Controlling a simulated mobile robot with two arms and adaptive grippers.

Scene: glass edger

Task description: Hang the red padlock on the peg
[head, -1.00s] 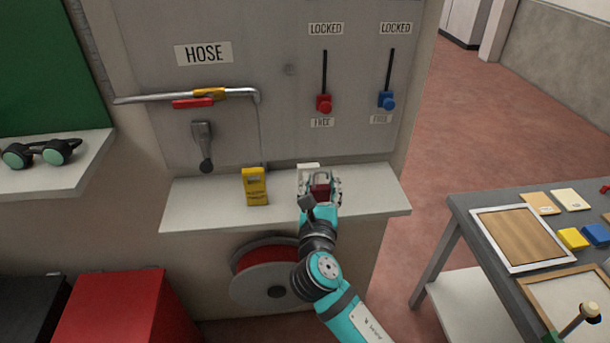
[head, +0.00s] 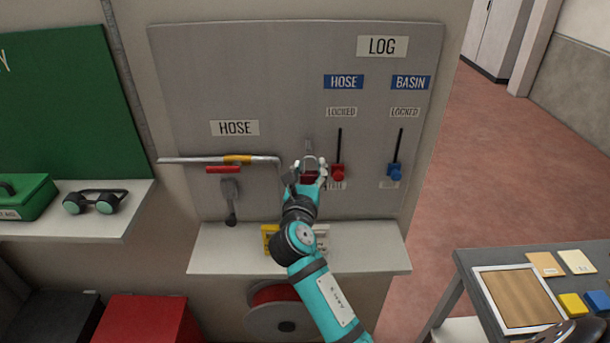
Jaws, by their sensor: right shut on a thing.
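The red padlock (head: 310,177) is held in my right gripper (head: 308,174) in front of the grey wall panel. Its light shackle points up and its red body sits between the fingers. The gripper is shut on it. The peg (head: 308,145) shows as a small grey shape on the panel just above the shackle. I cannot tell whether the shackle touches it. My left gripper is not in view.
The red slider (head: 338,172) is close to the right of the gripper, with the blue slider (head: 395,172) farther right. The hose pipe (head: 205,160) with its red handle lies to the left. A shelf (head: 225,262) with a yellow item (head: 270,238) is below.

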